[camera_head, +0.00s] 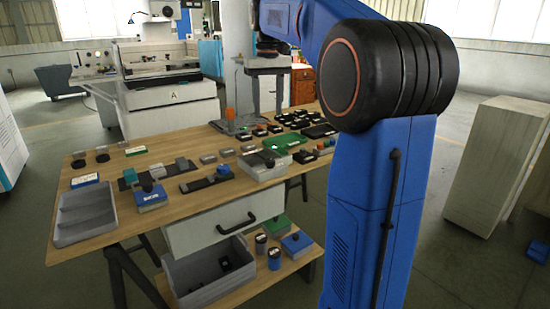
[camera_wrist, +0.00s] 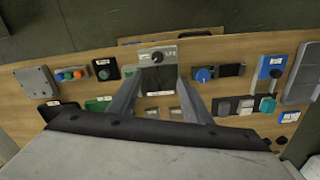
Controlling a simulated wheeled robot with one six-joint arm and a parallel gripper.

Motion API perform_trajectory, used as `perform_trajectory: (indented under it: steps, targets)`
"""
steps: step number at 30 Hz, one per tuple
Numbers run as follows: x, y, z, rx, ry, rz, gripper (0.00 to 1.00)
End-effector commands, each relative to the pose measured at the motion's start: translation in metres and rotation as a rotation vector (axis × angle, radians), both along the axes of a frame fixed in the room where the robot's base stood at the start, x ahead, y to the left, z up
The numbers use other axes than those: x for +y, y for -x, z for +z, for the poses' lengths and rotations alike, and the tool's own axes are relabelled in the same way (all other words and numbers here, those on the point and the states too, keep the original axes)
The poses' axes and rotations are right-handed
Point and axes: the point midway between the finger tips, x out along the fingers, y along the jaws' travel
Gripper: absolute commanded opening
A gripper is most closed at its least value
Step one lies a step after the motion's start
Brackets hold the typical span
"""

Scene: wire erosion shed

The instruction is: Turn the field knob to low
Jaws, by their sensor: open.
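A grey box with a black knob (camera_wrist: 157,57) and a small white pointer mark sits between and just beyond my fingertips in the wrist view. Marks printed beside the knob are too small to read surely, so I cannot tell if it is the field knob. What looks like the same grey box (camera_head: 259,170) stands at the table's front edge in the head view, a dark knob on top. My gripper (camera_wrist: 161,80) is open and empty, its two grey fingers apart. In the head view my gripper (camera_head: 265,104) hangs above the table's far part, apart from the box.
A button box (camera_wrist: 71,75) lies left. The wooden table (camera_head: 120,226) holds a grey tray (camera_head: 86,232) at its left end.

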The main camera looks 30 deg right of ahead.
Motion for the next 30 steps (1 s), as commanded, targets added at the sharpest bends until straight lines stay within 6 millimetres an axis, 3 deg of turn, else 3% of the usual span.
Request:
perform_trajectory:
  steps: [5, 11, 30]
  targets:
    - [-0.007, -0.007, 0.000, 0.011, -0.004, -0.006, 0.45]
    - [-0.006, -0.007, -0.020, 0.012, -0.004, -0.006, 0.45]
    - [-0.006, -0.007, -0.132, 0.012, -0.004, -0.006, 0.45]
